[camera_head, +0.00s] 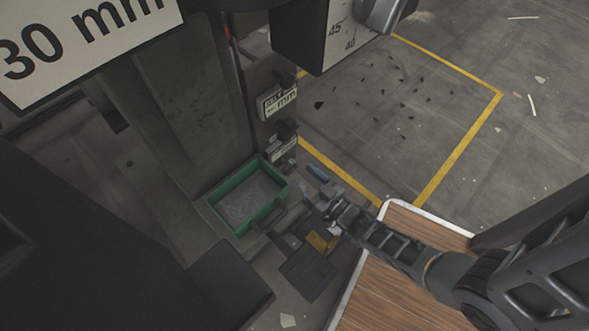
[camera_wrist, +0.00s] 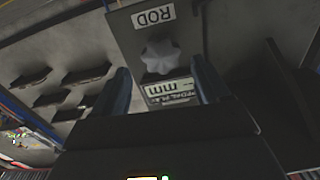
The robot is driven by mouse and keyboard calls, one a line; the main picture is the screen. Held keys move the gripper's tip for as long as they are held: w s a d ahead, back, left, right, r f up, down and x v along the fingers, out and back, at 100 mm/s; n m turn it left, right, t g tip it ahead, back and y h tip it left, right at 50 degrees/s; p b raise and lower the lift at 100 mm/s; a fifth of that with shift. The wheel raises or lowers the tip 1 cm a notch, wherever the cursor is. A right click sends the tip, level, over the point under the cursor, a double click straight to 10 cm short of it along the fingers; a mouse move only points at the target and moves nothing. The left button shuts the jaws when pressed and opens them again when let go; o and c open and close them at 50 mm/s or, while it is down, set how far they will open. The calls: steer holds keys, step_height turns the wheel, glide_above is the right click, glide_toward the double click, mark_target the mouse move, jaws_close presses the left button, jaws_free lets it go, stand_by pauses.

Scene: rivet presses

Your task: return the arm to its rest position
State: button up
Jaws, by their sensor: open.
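My gripper (camera_head: 313,185) is at the end of my arm, which reaches from the lower right to the press near the middle of the head view. Its two dark blue fingers stand apart in the wrist view (camera_wrist: 163,82), with nothing held between them. A grey lobed knob (camera_wrist: 160,57) on the press face shows beyond and between the fingers. A plate reading ROD (camera_wrist: 153,17) is above the knob and a plate reading mm (camera_wrist: 168,92) is below it. I cannot tell the exact gap from fingers to press.
A green tray (camera_head: 243,228) sits just left of my gripper by the press column (camera_head: 185,120). A wood-topped table (camera_head: 395,285) with a pale edge lies under my arm. Yellow-lined floor (camera_head: 400,100) at the upper right is open, with scattered debris.

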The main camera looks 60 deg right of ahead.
steer(key=shift+r+v, duration=0.2)
steer(key=shift+v, duration=0.8)
steer(key=shift+a+p, duration=0.15)
steer(key=shift+p, duration=0.15)
steer(key=shift+r, duration=0.1)
